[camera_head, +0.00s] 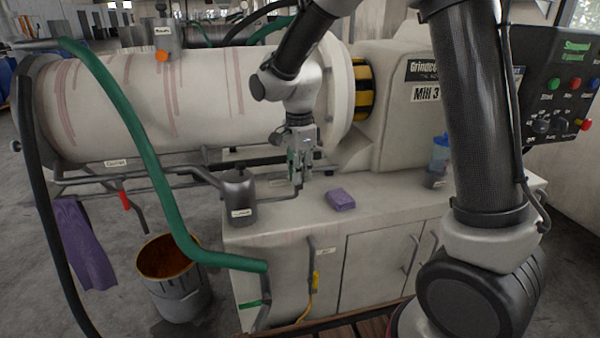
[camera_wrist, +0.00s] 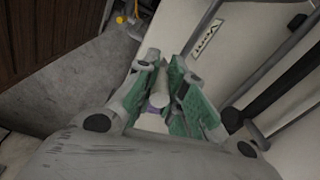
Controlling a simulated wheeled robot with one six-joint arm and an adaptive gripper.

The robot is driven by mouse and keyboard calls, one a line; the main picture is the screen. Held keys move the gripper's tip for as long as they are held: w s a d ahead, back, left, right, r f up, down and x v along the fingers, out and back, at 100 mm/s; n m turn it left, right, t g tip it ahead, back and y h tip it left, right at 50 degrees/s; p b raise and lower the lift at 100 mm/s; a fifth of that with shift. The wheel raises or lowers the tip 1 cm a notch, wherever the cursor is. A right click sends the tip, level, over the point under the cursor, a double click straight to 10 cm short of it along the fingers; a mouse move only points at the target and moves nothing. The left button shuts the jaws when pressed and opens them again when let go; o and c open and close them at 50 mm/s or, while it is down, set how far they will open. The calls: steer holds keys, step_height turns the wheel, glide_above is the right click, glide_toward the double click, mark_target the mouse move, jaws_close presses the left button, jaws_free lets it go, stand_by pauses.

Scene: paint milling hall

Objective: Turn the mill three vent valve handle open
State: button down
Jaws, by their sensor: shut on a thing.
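Mill 3 (camera_head: 190,92) is a big pale drum with reddish streaks, lying level at the back. Its housing (camera_head: 395,110) bears a "Mill 3" label. My gripper (camera_head: 300,178) points down over the bench in front of the drum, at the end of a thin grey pipe. In the wrist view my gripper (camera_wrist: 163,72) has its green-padded fingers closed around a pale grey, rounded bar (camera_wrist: 160,97), which looks like the vent valve handle. The fingers hide most of it, and its turn angle cannot be told. A small label (camera_head: 279,182) beside the pipe is too small to read.
A purple cloth (camera_head: 340,199) lies on the bench (camera_head: 290,228) just right of my gripper. A grey pot (camera_head: 238,194) stands to its left. A green hose (camera_head: 150,165) crosses the left side. A blue bottle (camera_head: 440,150) and a control panel (camera_head: 560,85) are at right.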

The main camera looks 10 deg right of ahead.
steer(key=c, duration=1.5)
jaws_free()
steer(key=shift+c, duration=0.2)
steer(key=shift+o, duration=0.5)
steer(key=shift+w+r, duration=0.1)
steer(key=shift+r, duration=0.1)
steer(key=r, duration=1.1)
steer(key=shift+s+a+r, duration=0.1)
steer(key=shift+s+r, duration=0.15)
steer(key=shift+r, duration=0.05)
